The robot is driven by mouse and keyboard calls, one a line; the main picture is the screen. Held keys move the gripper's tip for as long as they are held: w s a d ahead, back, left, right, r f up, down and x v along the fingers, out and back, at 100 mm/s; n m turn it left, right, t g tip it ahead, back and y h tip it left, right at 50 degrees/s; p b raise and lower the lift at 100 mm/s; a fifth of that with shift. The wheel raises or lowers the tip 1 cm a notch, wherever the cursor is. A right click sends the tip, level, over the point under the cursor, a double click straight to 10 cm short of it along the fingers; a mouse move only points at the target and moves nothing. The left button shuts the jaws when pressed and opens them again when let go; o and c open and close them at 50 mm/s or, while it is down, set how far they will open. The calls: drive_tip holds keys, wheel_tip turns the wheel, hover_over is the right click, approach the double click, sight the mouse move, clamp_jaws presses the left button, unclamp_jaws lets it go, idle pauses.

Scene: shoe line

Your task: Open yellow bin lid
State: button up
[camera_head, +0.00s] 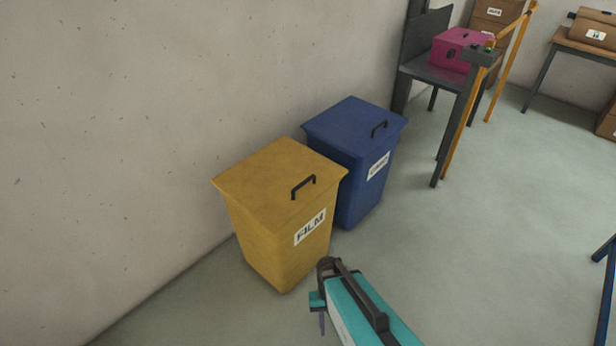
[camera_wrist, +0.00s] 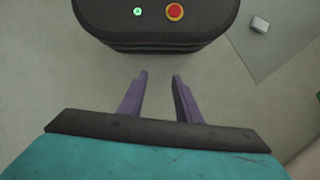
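The yellow bin (camera_head: 275,240) stands against the wall, with a label reading FILM on its front. Its yellow lid (camera_head: 275,175) is shut, and a black handle (camera_head: 303,186) stands on the lid near its right edge. My gripper shows in the wrist view (camera_wrist: 160,78) with its two purple fingers apart and nothing between them. In the head view my teal arm is at the bottom centre, in front of and below the yellow bin, apart from the lid handle. In that view the fingers are mostly hidden.
A blue bin (camera_head: 355,150) with a shut lid and black handle stands close behind the yellow one. A dark table (camera_head: 440,75) with a pink box (camera_head: 460,48) is farther back. The floor (camera_head: 490,220) to the right of the bins is clear.

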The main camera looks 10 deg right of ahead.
drive_tip(key=w+r+m+t+p, duration=0.15)
drive_tip(key=w+r, duration=0.25)
drive_tip(key=w, duration=0.4)
drive_tip(key=w+r+m+t+p, duration=0.15)
drive_tip(key=w+r, duration=0.25)
drive_tip(key=w, duration=0.4)
wheel_tip(320, 180, up, 31)
drive_tip(key=m+t+y+p, duration=0.1)
drive_tip(key=m+t+p, duration=0.2)
drive_tip(key=m, duration=0.3)
hover_over(305, 182)
drive_tip(key=s+d, duration=0.2)
drive_tip(key=shift+s+a, duration=0.15)
drive_tip(key=shift+w+a+f+p, duration=0.35)
drive_tip(key=shift+f+p, duration=0.2)
drive_tip(key=shift+f, duration=1.7)
drive_tip(key=shift+w+a+f+p, duration=0.2)
drive_tip(key=shift+w+f+p, duration=0.3)
drive_tip(key=shift+f, duration=1.75)
drive_tip(key=shift+w+a+f+p, duration=0.3)
drive_tip(key=shift+f+p, duration=0.35)
drive_tip(key=shift+f, duration=1.6)
drive_tip(key=shift+c, duration=0.4)
clamp_jaws()
